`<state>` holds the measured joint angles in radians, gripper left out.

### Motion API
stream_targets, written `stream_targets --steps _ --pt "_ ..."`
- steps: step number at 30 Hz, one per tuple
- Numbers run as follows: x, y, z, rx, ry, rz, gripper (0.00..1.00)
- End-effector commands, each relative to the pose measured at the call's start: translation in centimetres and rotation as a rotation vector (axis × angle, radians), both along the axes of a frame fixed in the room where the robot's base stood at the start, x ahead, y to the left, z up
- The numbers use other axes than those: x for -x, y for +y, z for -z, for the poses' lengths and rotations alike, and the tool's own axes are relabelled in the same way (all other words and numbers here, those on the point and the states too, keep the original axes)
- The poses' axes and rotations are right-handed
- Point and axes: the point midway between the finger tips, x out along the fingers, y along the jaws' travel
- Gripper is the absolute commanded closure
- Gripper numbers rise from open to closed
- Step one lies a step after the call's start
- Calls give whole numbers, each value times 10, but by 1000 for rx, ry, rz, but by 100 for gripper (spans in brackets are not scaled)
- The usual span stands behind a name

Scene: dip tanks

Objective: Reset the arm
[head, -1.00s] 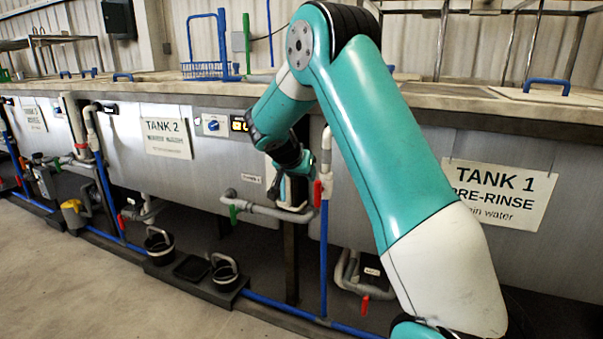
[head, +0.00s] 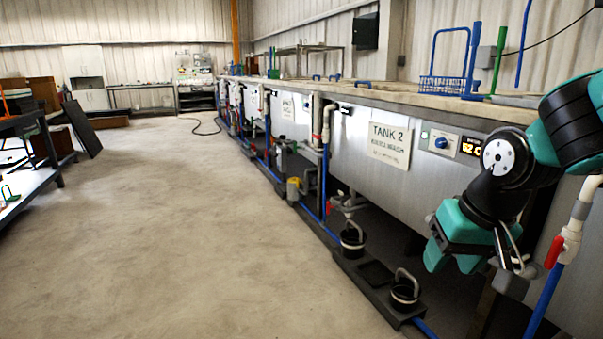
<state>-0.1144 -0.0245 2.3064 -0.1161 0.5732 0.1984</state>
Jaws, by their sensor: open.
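My arm is folded at the right edge of the head view. My gripper (head: 512,266) hangs low at its end, in front of the tank row, beside a pipe with a red valve handle. It points downward and looks empty. Its jaws are small and partly hidden by the teal and black wrist, but they are apart.
The Tank 2 front (head: 340,140) with its sign (head: 390,145) and control box (head: 455,143) stands left of the arm. Black buckets (head: 405,292) stand on a low dark ledge. Open concrete floor (head: 190,220) lies left, with a workbench (head: 30,165) at far left.

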Motion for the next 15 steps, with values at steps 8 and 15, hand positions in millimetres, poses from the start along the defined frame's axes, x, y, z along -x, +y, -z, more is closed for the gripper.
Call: stream_targets --steps 8,15 --pt "131 72 -10 -115 86 -529 51" --pt "162 82 -62 -141 106 -655 51"
